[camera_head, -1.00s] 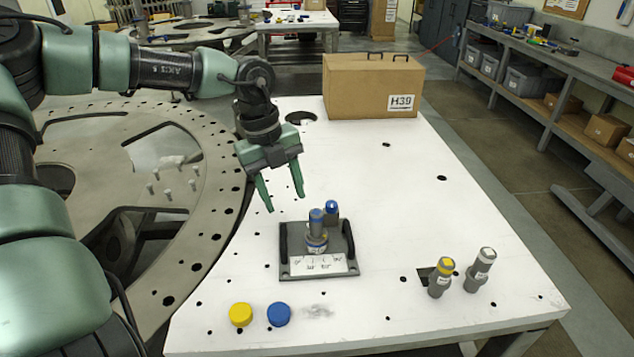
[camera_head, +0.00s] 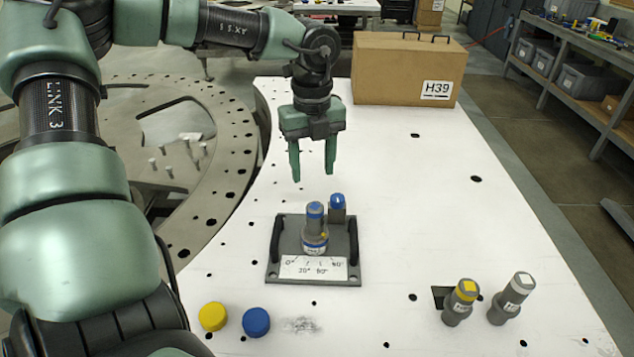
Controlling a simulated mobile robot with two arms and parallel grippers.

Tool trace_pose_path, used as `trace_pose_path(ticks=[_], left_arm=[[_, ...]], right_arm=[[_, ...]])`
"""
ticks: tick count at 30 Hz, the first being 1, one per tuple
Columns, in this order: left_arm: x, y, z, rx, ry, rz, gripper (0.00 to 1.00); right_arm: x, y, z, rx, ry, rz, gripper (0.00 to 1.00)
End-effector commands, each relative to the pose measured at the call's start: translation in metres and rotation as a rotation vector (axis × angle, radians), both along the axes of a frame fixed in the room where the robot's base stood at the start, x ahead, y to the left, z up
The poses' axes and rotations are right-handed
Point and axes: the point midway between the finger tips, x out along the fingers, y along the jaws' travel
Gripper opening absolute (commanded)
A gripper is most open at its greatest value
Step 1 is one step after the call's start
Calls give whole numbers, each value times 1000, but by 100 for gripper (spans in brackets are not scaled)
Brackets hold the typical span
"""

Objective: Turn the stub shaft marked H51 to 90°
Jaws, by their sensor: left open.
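A grey stub shaft (camera_head: 314,229) with a blue top stands upright in a dark fixture plate (camera_head: 346,277). Its label is too small to read, so I cannot confirm H51. A white angle scale (camera_head: 313,268) with degree marks lies in front of it. A second blue-topped grey piece (camera_head: 338,211) stands just behind right on the fixture. My left gripper (camera_head: 313,176) is open and empty, fingers pointing down, above and behind the shaft and apart from it. My right gripper is not in view.
Yellow-topped (camera_head: 458,306) and white-topped (camera_head: 509,302) shafts stand at the right. A yellow cap (camera_head: 212,317) and blue cap (camera_head: 256,322) lie in front left. A cardboard box (camera_head: 390,75) marked H39 stands at the back. The white table's right middle is clear.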

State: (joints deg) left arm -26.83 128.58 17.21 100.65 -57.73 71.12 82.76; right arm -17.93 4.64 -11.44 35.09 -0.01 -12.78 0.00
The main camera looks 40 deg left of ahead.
Motion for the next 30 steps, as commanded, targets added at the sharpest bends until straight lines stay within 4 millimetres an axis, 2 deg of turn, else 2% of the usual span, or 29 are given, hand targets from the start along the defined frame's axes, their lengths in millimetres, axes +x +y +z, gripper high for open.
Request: trace_pose_path(ticks=[2,5,13,27,30], left_arm=[[0,0,-14,0,0,0,51],[0,0,-18,0,0,0,51],[0,0,-27,-1,0,0,51],[0,0,-71,-1,2,0,51],[1,0,-82,0,-1,-1,51]], right_arm=[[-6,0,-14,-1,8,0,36],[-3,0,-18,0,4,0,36],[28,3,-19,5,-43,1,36],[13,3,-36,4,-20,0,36],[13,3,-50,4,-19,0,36]])
